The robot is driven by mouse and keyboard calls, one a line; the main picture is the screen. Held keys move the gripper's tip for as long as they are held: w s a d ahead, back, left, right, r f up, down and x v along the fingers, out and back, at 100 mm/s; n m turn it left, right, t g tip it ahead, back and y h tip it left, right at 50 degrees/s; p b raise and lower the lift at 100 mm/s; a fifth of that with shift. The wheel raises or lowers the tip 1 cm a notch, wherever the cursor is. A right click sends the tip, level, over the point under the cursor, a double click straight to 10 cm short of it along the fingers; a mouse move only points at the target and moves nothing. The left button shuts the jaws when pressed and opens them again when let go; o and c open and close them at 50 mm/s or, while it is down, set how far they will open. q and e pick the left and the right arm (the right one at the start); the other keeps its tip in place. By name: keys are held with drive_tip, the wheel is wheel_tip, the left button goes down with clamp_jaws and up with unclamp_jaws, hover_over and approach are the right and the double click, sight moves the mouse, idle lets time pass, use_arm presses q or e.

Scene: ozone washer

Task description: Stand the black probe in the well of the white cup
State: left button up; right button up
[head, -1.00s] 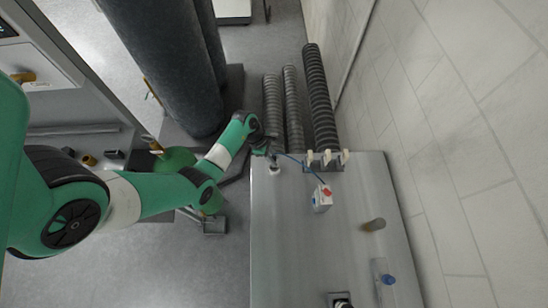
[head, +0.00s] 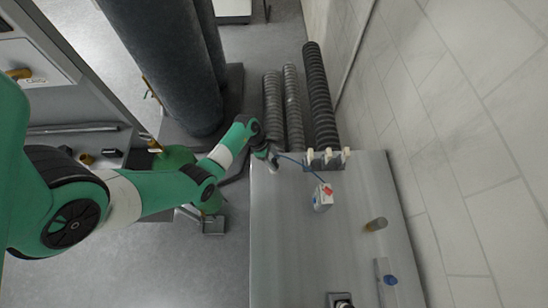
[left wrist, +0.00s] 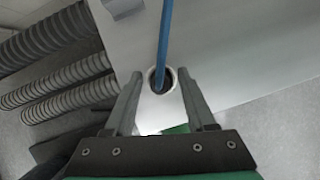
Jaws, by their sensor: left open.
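The white cup (left wrist: 158,106) stands at the far left corner of the metal bench; in the head view it shows small (head: 273,167) beside my gripper. The blue cable (left wrist: 165,36) runs into the cup's round mouth. The black probe (left wrist: 160,85) appears as a dark shape inside the well at the cable's end; most of it is hidden, and its tilt cannot be told. My left gripper (left wrist: 159,74) is open, with one finger on each side of the cup. Whether the fingers touch it is unclear. My right gripper is not in view.
A white meter box with a red mark (head: 322,197) lies on the bench (head: 300,250), joined to the cable. A holder with pale pegs (head: 326,158) stands at the back edge. A brown cylinder (head: 376,224) and a blue-capped item (head: 390,280) are further right. The bench's middle is clear.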

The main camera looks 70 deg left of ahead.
use_arm(q)
drive_tip(key=shift+r, duration=0.1)
drive_tip(key=shift+r, duration=0.3)
drive_tip(key=p+v, duration=0.3)
drive_tip(key=v, duration=0.8)
drive_tip(key=shift+s+r, duration=0.2)
drive_tip(key=shift+a, duration=0.15)
